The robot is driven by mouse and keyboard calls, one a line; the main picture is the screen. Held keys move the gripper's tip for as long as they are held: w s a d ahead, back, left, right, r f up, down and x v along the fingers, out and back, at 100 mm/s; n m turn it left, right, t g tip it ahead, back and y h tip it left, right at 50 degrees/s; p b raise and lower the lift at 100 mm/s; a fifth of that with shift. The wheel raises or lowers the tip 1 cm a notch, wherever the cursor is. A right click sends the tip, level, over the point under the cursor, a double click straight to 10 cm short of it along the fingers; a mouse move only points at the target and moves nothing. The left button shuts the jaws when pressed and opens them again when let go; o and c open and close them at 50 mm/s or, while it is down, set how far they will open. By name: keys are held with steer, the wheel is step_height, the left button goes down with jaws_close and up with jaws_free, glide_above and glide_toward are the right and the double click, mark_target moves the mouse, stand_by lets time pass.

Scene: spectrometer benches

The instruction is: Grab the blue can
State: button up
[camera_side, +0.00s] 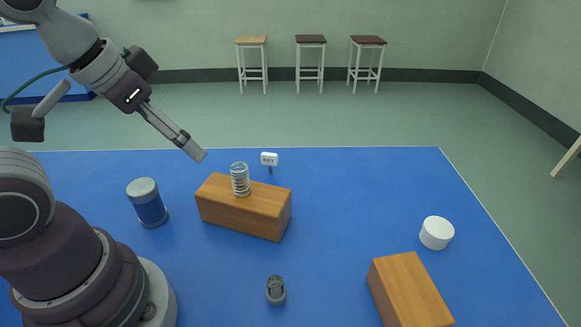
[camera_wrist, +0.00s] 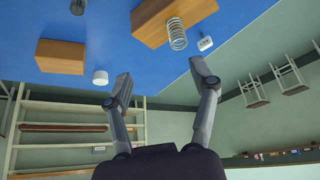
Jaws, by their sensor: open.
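The blue can (camera_side: 151,207) stands upright on the blue table at the left in the side view, with a grey-white lid and a blue body. It is near my arm's base and left of a wooden block. I do not see it in the wrist view. My gripper (camera_side: 199,155) is up in the air above the far left part of the table, higher than the can and to its right in the picture. In the wrist view my gripper (camera_wrist: 158,82) has its two fingers spread apart with nothing between them.
A wooden block (camera_side: 240,215) bears a metal spring (camera_side: 240,180); a small white sign (camera_side: 269,159) stands behind. A small grey part (camera_side: 276,291), a white cylinder (camera_side: 437,233) and another wooden block (camera_side: 408,290) are on the table.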

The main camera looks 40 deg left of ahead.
steer(key=o, duration=0.4)
steer(key=m+g+y, duration=0.5)
steer(key=m+g, duration=0.1)
steer(key=m, duration=1.2)
glide_toward(141, 187)
steer(key=x, duration=0.7)
steer(key=shift+a+f, duration=0.2)
steer(key=shift+h, duration=0.3)
steer(key=shift+x, duration=3)
